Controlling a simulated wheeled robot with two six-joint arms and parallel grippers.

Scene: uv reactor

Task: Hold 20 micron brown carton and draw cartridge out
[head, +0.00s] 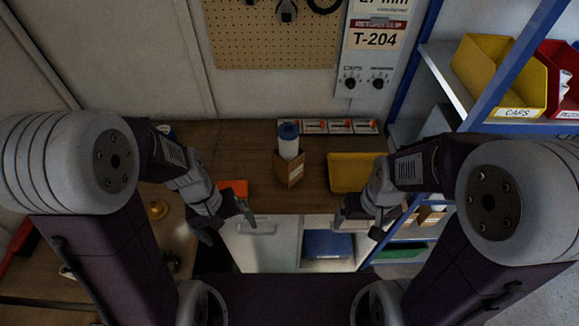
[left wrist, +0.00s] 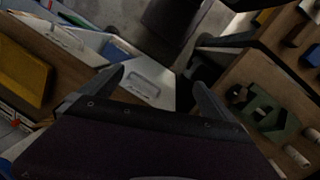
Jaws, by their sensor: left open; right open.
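A brown carton (head: 288,173) stands upright on the wooden counter, near the middle of the head view. A white cartridge (head: 288,148) with a blue top sticks up out of it. My left gripper (head: 232,231) is open and empty, in front of the counter edge and to the left of the carton. My right gripper (head: 358,226) is open and empty, in front of the counter edge and to the right of the carton. The left wrist view shows my left gripper's two fingers (left wrist: 165,85) spread apart, with nothing between them. I cannot make out the carton's print.
A yellow tray (head: 340,184) lies right of the carton, and an orange item (head: 236,187) lies left of it. A blue-framed shelf with a yellow bin (head: 485,75) rises at the right.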

